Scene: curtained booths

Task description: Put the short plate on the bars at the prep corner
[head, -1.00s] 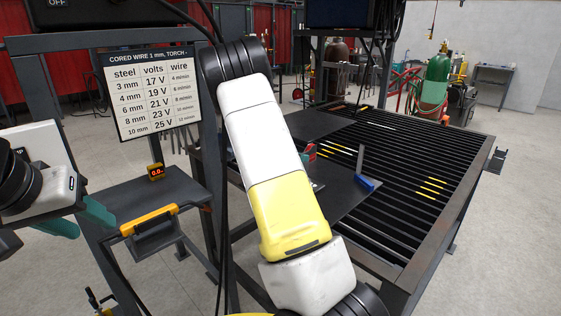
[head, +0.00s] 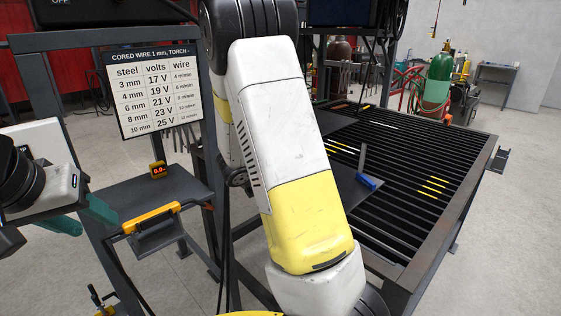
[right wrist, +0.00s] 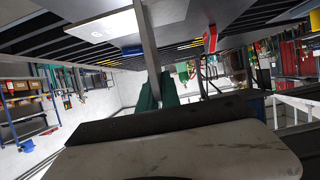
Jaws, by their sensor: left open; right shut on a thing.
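The table of dark bars (head: 440,205) stands at the right of the head view, its middle left hidden behind my right arm. My right gripper (right wrist: 170,88) shows only in the right wrist view, as teal fingers shut on a grey plate (right wrist: 146,45) seen edge-on as a narrow strip. I cannot tell the plate's full length. The bars show upside down above it, and I cannot tell whether the plate touches them. My left gripper (head: 82,218) is open and empty at the left of the head view, beside a small shelf.
A blue block (head: 366,181) with an upright grey piece (head: 362,158) sits on a dark plate on the bars. A red block (right wrist: 211,38) shows in the right wrist view. The shelf (head: 185,190) holds a small display (head: 158,170). Bars at the right are mostly clear.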

